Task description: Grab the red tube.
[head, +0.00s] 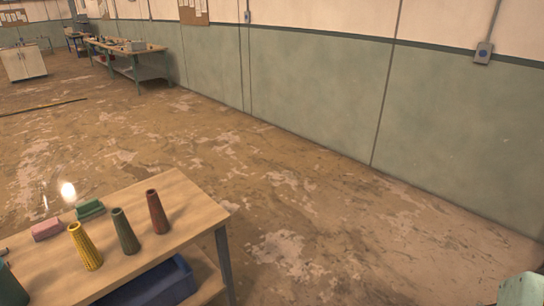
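The red tube (157,212) is a dull brownish-red, slightly tapered piece. It stands upright near the right end of a wooden table (193,192) at the lower left of the head view. A dark green tube (125,231) of similar shape stands just left of it, with a gap between them. A yellow tube (85,247) stands further left. My gripper is not seen in this view, so its place relative to the red tube cannot be told.
A green block (90,210) and a pink block (46,230) lie behind the tubes. A blue bin (165,288) sits under the tabletop. A dark green object is cut off at the lower left. The floor right of the table is clear up to the wall.

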